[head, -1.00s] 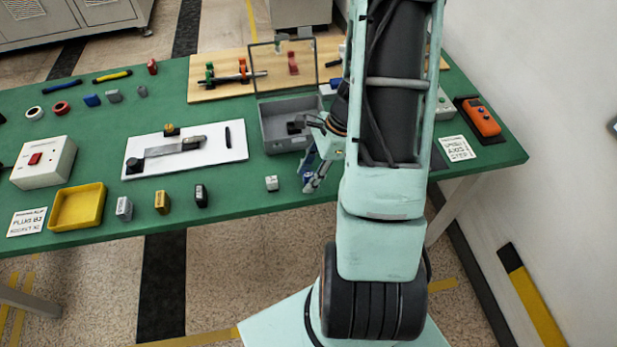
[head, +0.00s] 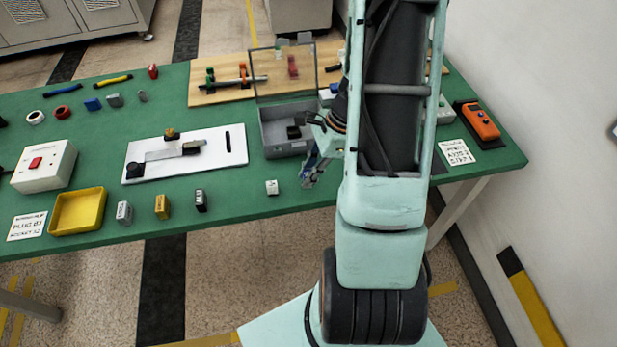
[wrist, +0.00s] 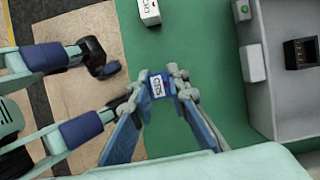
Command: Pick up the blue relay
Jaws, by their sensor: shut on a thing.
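The blue relay (wrist: 158,86), a small block with a white printed label, sits between my fingertips in the wrist view. My gripper (wrist: 160,84) is shut on it, with one finger on each side. In the head view my gripper (head: 309,181) is near the front edge of the green table, in front of the grey open bin. The relay cannot be made out clearly there, and I cannot tell whether it is clear of the tabletop.
The grey bin (head: 265,138) with a raised clear lid holds a dark block (head: 293,132). A white block (head: 272,187) stands left of my gripper.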

